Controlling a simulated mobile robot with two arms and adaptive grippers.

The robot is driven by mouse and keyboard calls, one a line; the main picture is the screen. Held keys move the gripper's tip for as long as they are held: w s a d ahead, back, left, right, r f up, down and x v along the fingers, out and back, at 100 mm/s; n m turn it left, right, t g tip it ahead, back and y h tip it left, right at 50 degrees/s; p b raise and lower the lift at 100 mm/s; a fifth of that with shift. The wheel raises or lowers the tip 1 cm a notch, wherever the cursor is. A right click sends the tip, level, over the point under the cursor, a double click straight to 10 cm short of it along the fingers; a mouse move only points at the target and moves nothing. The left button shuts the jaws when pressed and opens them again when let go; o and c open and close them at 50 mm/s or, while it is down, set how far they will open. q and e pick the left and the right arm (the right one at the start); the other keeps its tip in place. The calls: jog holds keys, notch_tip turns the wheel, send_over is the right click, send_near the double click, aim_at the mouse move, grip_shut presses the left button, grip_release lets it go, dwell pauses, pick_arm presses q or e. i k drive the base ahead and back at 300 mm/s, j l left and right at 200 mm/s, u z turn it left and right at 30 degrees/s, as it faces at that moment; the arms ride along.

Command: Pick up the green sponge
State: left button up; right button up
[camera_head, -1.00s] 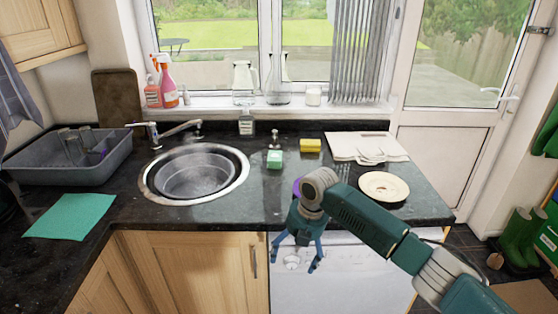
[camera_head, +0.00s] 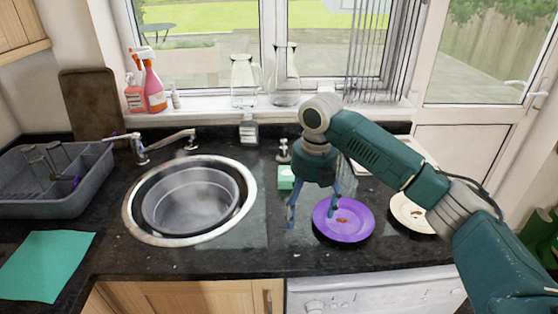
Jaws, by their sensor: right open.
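The green sponge (camera_head: 286,179) is a small green block with a paler front, lying on the dark worktop (camera_head: 200,262) to the right of the sink. Its right side is partly hidden by my right gripper (camera_head: 311,216). The right gripper points down with its fingers apart and nothing between them. It is in front of the sponge and a little to its right, at the left edge of a purple plate (camera_head: 344,221). I cannot tell how high the fingertips are. My left gripper is not in view.
A round sink (camera_head: 245,205) with a metal basin (camera_head: 190,200) is left of the gripper. A soap dispenser (camera_head: 284,152) stands behind the sponge. A cream plate (camera_head: 410,213) lies at right, partly behind my arm. Bare worktop lies between sink and purple plate.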

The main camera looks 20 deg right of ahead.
aim_at(285, 178)
jog(key=i, duration=0.85)
